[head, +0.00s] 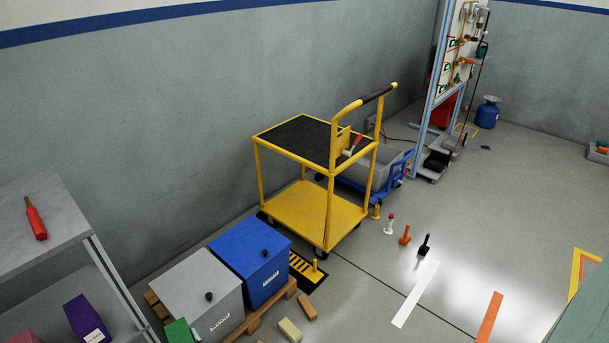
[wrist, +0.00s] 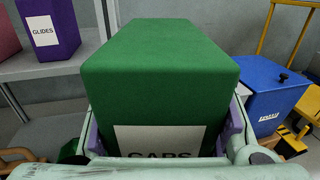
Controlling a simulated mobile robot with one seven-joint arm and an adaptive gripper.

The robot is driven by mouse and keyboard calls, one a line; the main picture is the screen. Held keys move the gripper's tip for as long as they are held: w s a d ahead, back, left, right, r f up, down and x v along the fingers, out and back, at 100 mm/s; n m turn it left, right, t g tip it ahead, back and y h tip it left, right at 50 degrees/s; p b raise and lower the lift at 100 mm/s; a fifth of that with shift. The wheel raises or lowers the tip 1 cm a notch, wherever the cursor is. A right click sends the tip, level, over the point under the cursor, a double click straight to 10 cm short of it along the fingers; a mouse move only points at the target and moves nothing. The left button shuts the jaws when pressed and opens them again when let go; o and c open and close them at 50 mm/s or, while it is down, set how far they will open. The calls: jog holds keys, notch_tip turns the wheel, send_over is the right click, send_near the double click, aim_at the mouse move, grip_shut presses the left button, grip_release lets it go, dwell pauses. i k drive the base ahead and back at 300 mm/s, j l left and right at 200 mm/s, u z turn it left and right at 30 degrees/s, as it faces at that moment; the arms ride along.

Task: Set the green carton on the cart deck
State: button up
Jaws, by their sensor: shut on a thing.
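The green carton (wrist: 160,65) fills the middle of the wrist view, with a white label that reads like "CAPS", partly cut off. My gripper (wrist: 163,125) is shut on it, one finger at each side. In the head view only a small part of the green carton (head: 178,332) shows at the bottom edge, left of the middle. The yellow cart (head: 331,207) stands beyond it, with a black-topped upper deck (head: 296,136) and a bare yellow lower deck (head: 312,217).
A grey box (head: 197,287) and a blue box (head: 248,257) sit on a wooden pallet (head: 257,316) before the cart. A shelf (head: 50,225) at left holds a red item (head: 36,223) and a purple carton (head: 88,318). Small pegs stand right of the cart; floor beyond is largely open.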

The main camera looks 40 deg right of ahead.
aim_at(322, 131)
jog(key=i+l+z, duration=0.2)
jog(key=l+z, duration=0.15)
jog(key=i+l+z, duration=0.2)
jog(key=l+z, duration=0.15)
jog(key=l, duration=0.15)
jog(key=i+l+z, duration=0.4)
jog(key=i+l, duration=0.35)
jog(key=i+l+z, duration=0.1)
jog(key=i+l, duration=0.7)
jog(key=i, duration=0.1)
